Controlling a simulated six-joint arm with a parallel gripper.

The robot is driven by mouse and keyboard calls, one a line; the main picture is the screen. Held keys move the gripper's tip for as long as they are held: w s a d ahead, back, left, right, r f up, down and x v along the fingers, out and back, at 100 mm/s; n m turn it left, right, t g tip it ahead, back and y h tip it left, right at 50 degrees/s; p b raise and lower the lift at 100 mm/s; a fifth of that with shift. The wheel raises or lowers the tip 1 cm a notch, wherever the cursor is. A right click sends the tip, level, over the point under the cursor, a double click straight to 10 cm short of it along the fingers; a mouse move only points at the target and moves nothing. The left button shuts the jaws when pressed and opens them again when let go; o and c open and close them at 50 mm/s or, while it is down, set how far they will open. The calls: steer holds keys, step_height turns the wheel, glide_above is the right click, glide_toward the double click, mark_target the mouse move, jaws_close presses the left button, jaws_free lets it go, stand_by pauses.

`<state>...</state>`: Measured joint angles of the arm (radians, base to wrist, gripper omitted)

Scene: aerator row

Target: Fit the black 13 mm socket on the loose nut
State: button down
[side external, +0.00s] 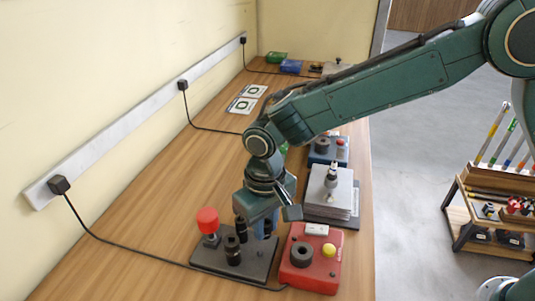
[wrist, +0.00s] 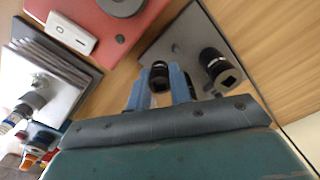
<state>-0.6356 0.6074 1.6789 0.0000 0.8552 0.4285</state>
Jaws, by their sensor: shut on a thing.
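My gripper (side external: 262,226) points down over the dark base plate (side external: 205,256). In the wrist view its two blue fingers (wrist: 158,88) are closed on a black socket (wrist: 159,72). I cannot tell whether that socket still touches the plate. More black sockets stand on the plate, one nearer the front (side external: 232,251); in the wrist view one with a square opening (wrist: 217,68) stands to the right of my fingers. A metal fitting (side external: 332,178) rises from a stack of grey plates (side external: 325,205); I cannot make out the loose nut there. Size marks are not legible.
A red knob (side external: 208,217) stands at the base plate's left. A red box (side external: 312,275) with a black ring is close on the right. A blue box (side external: 322,155) stands farther back. A black cable runs along the table.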

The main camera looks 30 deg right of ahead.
steer(key=w+d+r+m, duration=0.2)
steer(key=d, duration=0.6)
steer(key=w+d+r+m, duration=0.2)
steer(key=w+d+r, duration=0.1)
steer(key=d, duration=0.5)
steer(key=w+d+r+m, duration=0.1)
steer(key=w+d+r, duration=0.2)
steer(key=d, duration=0.5)
steer(key=shift+r+m, duration=0.2)
steer(key=shift+m, duration=0.2)
steer(key=shift+f, duration=0.3)
steer(key=shift+f, duration=3.2)
steer(key=shift+f, duration=0.35)
steer(key=c, duration=1.2)
jaws_free()
